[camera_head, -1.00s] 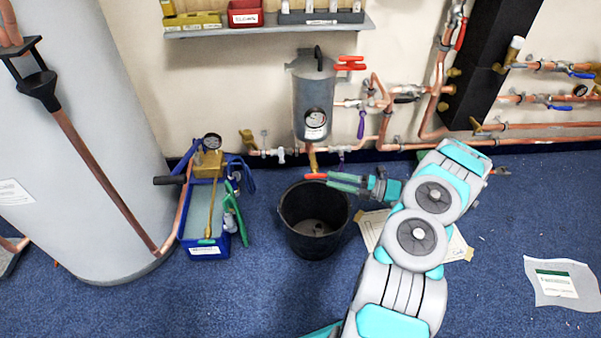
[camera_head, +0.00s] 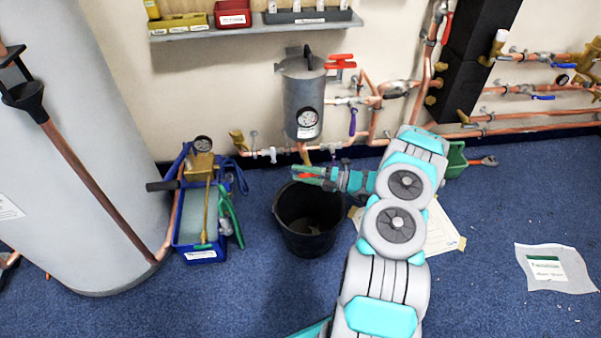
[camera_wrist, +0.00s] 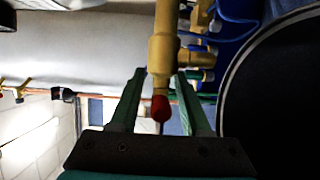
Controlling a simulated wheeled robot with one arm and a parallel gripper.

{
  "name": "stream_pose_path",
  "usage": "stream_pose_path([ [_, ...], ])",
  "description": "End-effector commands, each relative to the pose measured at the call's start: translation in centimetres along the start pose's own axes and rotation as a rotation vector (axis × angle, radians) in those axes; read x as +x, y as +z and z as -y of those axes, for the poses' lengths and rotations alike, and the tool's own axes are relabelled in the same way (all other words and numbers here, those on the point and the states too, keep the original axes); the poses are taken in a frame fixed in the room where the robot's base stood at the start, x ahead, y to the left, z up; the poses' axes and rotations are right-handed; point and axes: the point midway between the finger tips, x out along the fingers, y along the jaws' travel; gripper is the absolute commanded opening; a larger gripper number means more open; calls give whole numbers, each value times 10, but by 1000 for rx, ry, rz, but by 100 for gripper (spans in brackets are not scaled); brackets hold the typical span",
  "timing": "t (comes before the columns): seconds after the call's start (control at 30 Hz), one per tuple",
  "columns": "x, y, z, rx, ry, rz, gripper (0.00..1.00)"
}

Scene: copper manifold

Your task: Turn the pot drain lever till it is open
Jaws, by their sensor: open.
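The grey pot (camera_head: 303,98) hangs on the wall below the shelf, with a dial on its front. Its brass drain (camera_head: 305,156) points down over the black bucket (camera_head: 310,238). The red-tipped drain lever (camera_head: 305,176) is partly hidden by my gripper (camera_head: 298,174). In the wrist view, the brass valve body (camera_wrist: 162,52) comes in from the top and the red lever tip (camera_wrist: 161,107) lies between the two green fingers of my gripper (camera_wrist: 160,76). The fingers are open, with a visible gap on both sides of the red tip.
A blue tub with a pump (camera_head: 203,225) stands left of the bucket, beside a large grey cylinder (camera_head: 80,150). Copper pipes (camera_head: 520,125) run along the wall. A paper sheet (camera_head: 440,232) and a clear bag (camera_head: 555,268) lie on the carpet.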

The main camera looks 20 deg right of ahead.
Motion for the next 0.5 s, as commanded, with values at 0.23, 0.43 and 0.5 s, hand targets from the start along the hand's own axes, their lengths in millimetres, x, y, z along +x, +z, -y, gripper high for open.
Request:
stream_pose_path([
  [0.23, 2, 0, 0, -1, 0, 0, 47],
  [0.43, 2, 0, 0, -1, 0, 0, 29],
  [0.5, 2, 0, 0, -1, 0, 0, 21],
])
